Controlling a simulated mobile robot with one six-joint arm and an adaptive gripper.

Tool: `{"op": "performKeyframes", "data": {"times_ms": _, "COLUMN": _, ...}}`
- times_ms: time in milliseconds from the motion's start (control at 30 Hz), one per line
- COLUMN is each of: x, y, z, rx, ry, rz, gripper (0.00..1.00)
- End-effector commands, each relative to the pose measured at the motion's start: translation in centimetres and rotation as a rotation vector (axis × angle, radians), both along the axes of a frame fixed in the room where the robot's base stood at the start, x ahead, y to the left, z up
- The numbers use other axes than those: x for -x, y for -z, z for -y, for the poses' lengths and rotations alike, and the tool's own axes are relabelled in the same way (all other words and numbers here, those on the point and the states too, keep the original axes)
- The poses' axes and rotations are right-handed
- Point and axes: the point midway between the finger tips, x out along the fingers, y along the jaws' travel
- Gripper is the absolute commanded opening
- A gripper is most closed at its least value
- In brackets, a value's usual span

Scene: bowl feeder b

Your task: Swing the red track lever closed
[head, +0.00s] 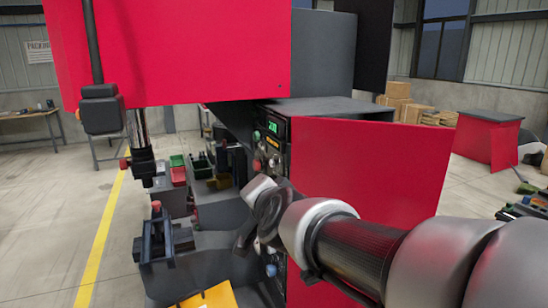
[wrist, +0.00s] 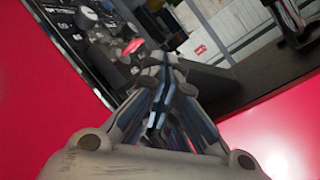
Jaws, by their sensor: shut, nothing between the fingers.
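I cannot tell for certain which part is the red track lever. A small red-topped handle (head: 156,206) stands upright on a dark fixture at the lower left in the head view. Another small red knob (head: 125,164) sits beside the vertical spindle. In the wrist view a red knob (wrist: 133,46) shows near the black control panel, just beyond my fingers. My gripper (wrist: 162,88) is shut and empty. In the head view my gripper (head: 245,236) is in front of the machine's control column, right of the dark fixture, apart from the red-topped handle and partly hidden by my wrist.
A large red panel (head: 365,165) stands close behind my arm. A red machine head (head: 180,50) hangs above. The control panel (head: 271,145) has a green display and knobs. Small green and red bins (head: 178,172) stand behind. Open floor (head: 50,210) lies at left.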

Motion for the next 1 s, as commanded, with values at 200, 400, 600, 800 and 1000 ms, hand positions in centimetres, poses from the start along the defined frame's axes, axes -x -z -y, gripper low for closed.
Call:
{"op": "performKeyframes", "data": {"times_ms": 200, "x": 13.3, "y": 6.5, "z": 7.8, "rx": 0.411, "ry": -0.217, "rz": -0.238, "gripper": 0.00}}
{"op": "performKeyframes", "data": {"times_ms": 400, "x": 24.1, "y": 12.7, "z": 14.1, "rx": 0.672, "ry": -0.330, "rz": -0.477, "gripper": 0.00}}
{"op": "performKeyframes", "data": {"times_ms": 600, "x": 30.4, "y": 15.8, "z": 17.6, "rx": 0.793, "ry": -0.379, "rz": -0.634, "gripper": 0.00}}
{"op": "performKeyframes", "data": {"times_ms": 800, "x": 31.7, "y": 16.4, "z": 18.2, "rx": 0.816, "ry": -0.391, "rz": -0.668, "gripper": 0.00}}
{"op": "performKeyframes", "data": {"times_ms": 1000, "x": 31.7, "y": 16.4, "z": 18.2, "rx": 0.816, "ry": -0.391, "rz": -0.668, "gripper": 0.00}}
